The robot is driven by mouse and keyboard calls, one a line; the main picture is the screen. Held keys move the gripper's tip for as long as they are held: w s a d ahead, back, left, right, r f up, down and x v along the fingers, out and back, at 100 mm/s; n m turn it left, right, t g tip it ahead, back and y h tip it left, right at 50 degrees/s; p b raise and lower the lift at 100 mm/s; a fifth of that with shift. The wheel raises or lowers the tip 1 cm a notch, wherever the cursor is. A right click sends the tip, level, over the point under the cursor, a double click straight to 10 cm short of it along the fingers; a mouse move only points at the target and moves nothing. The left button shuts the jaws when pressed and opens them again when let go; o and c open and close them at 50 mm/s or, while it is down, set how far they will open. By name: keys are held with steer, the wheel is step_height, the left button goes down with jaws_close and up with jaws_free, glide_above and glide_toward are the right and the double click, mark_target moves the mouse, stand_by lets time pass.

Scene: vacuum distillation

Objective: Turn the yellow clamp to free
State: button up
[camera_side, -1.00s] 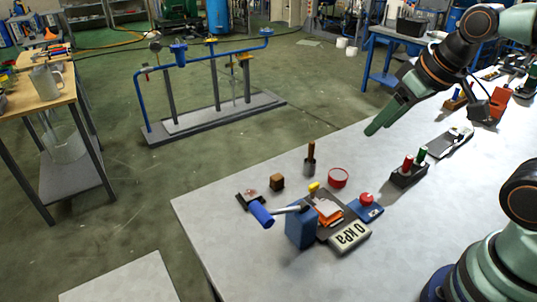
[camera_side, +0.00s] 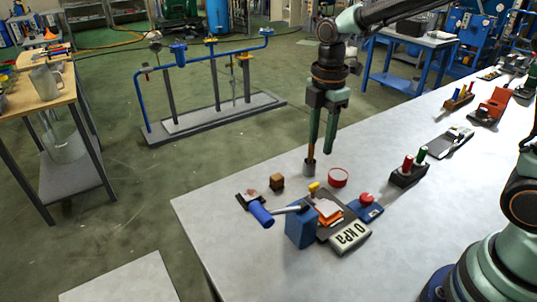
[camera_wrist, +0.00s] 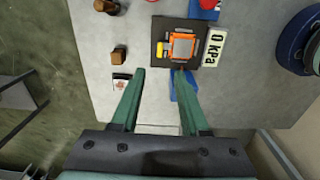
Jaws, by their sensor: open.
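The yellow clamp (camera_side: 314,187) is a small yellow piece at the back left of an orange part on a dark plate. In the wrist view the yellow clamp (camera_wrist: 163,49) sticks out at the left of the orange part (camera_wrist: 182,47). The fingers are apart from the clamp.
A blue block (camera_side: 301,229) with a blue-handled lever (camera_side: 261,214) stands in front. A "0 kPa" display (camera_side: 351,236), a red button on a blue base (camera_side: 368,204), a red ring (camera_side: 338,178) and a wooden cube (camera_side: 277,182) are close by.

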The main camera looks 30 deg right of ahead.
mark_target(314, 184)
step_height(314, 184, down, 12)
steer(key=shift+f, duration=0.15)
stand_by(0.4)
jaws_close()
